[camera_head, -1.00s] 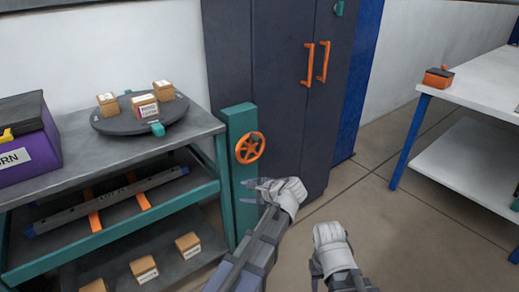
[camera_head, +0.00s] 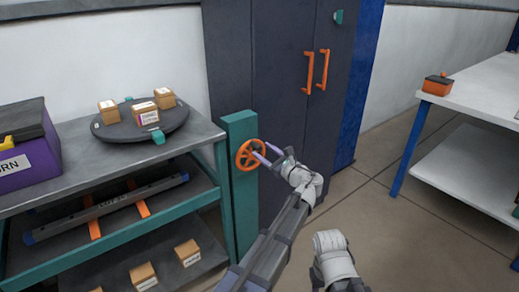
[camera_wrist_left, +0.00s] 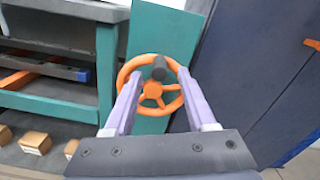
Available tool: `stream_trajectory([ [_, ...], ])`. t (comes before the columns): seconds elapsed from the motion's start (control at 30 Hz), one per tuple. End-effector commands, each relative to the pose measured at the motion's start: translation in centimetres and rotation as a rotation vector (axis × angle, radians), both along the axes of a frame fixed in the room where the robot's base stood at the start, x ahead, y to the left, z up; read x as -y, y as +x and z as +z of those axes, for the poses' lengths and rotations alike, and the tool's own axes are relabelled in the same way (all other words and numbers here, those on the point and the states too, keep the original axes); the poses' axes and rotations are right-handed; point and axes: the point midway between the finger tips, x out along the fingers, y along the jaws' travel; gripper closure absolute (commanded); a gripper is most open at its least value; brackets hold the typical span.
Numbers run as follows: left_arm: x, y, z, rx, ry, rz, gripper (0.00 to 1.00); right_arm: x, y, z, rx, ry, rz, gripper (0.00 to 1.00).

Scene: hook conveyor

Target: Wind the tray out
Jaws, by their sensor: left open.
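An orange handwheel (camera_head: 243,159) is mounted on a teal post (camera_head: 240,200) beside the shelf unit. In the left wrist view the handwheel (camera_wrist_left: 152,91) faces me, with a dark round knob (camera_wrist_left: 159,68) standing out at its upper rim. My left gripper (camera_head: 265,153) is open at the wheel's right side. In the wrist view its purple fingers (camera_wrist_left: 158,80) lie either side of the knob; I cannot tell whether they touch it. My right gripper's fingers do not show.
The shelf unit (camera_head: 190,139) carries a dark turntable (camera_head: 115,131) with small boxes and a purple bin (camera_head: 25,175). More boxes sit on the bottom shelf. A dark cabinet (camera_head: 285,90) stands behind the post. A white table (camera_head: 480,98) stands at right; the floor between is clear.

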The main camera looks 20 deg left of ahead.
Motion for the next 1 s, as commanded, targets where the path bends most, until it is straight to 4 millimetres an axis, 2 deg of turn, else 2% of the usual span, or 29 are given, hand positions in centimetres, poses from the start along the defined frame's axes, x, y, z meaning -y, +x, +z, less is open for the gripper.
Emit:
stream_trajectory([
  [0.23, -2.1, 1.6, 0.0, 0.001, -0.001, 0.001, 0.44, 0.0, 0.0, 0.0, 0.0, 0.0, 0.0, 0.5],
  [0.6, -2.3, 1.8, 0.0, 0.0, -0.001, 0.0, 0.45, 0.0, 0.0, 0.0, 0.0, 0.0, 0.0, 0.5],
  [1.0, -2.3, 1.8, 0.0, 0.0, -0.001, 0.0, 0.9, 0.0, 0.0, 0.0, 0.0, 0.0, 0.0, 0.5],
])
